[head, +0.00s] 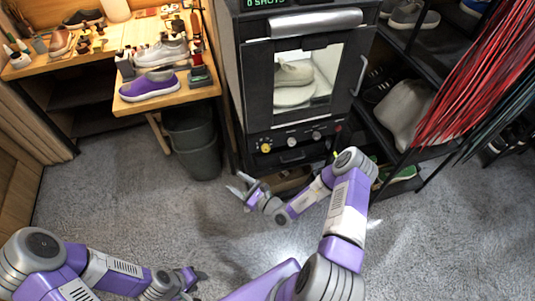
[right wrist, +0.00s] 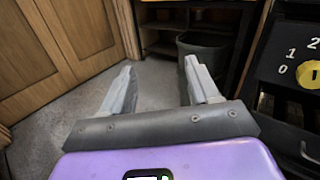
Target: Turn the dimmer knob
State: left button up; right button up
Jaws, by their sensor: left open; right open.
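A dark cabinet machine (head: 300,95) with a lit window stands at the back centre. In the right wrist view the yellow knob (right wrist: 312,75) is cut by the right edge, beside the marks 0, 1 and 2. My right gripper (head: 239,188) is open and empty, below and left of the knobs, apart from them. My left gripper (head: 199,284) is open and low, far from the panel.
A white shoe sits behind the machine's window. A wooden bench (head: 195,92) with sneakers and tools is on the left, with a grey bin (head: 195,150) beside the machine. A dark shoe rack and hanging red laces (head: 465,85) are on the right. Grey floor is open in front.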

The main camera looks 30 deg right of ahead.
aim_at(267, 150)
jog(key=w+d+f+m+t+h, duration=0.1)
jog(key=d+f+m+h, duration=0.1)
jog(key=d+m+h, duration=0.8)
jog(key=w+d+n+b, duration=0.1)
jog(key=w+d, duration=0.2)
jog(key=w+d+n+h+b, duration=0.1)
jog(key=w+d, duration=0.3)
jog(key=shift+w+f+n+b, duration=0.15)
jog(key=shift+f+n+b, duration=0.05)
jog(key=shift+n+b, duration=0.2)
jog(key=shift+c, duration=0.2)
jog(key=c, duration=1)
